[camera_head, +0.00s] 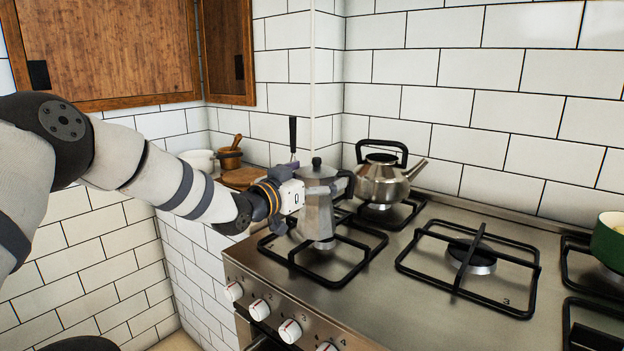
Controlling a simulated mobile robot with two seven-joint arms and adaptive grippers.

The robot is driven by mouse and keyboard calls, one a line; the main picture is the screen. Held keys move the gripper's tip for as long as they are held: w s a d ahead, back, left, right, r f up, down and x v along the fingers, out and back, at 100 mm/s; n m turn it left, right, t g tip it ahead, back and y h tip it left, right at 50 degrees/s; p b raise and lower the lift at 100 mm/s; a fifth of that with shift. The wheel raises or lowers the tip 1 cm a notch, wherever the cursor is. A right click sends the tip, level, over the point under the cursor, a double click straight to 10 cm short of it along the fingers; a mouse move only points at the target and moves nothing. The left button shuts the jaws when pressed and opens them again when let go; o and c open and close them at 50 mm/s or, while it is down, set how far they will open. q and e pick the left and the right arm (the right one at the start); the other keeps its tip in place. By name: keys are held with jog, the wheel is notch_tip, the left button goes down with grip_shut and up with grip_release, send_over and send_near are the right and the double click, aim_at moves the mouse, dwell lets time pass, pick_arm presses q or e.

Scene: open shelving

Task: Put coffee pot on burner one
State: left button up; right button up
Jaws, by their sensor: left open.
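The silver faceted coffee pot (319,212), with a black lid knob and a black handle on its right, is upright over the front-left burner (352,258). Its base appears to rest on the black grate; exact contact is hard to see. My left gripper (297,197) is beside the pot's left side, with its jaws open and close to the body. The fingertips are partly hidden, so I cannot tell whether they touch the pot. My right gripper is not in view.
A steel kettle (382,180) stands on the back-left burner, close behind the pot. A burner marked 3 (471,262) is empty to the right. A green pot (608,241) is at the right edge. Control knobs (260,309) line the front. Tiled walls enclose the corner.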

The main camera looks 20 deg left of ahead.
pick_arm(q)
jog(key=s, duration=0.1)
jog(key=s+a+r+p, duration=0.1)
jog(key=s, duration=0.2)
jog(key=shift+s+a+r, duration=0.2)
jog(key=shift+s+a, duration=0.1)
jog(key=shift+a, duration=0.05)
jog(key=p, duration=0.2)
send_near(304, 175)
jog(key=w, duration=0.2)
jog(key=shift+s+d+f+b, duration=0.2)
jog(key=shift+d+f+b, duration=0.15)
jog(key=shift+f, duration=0.2)
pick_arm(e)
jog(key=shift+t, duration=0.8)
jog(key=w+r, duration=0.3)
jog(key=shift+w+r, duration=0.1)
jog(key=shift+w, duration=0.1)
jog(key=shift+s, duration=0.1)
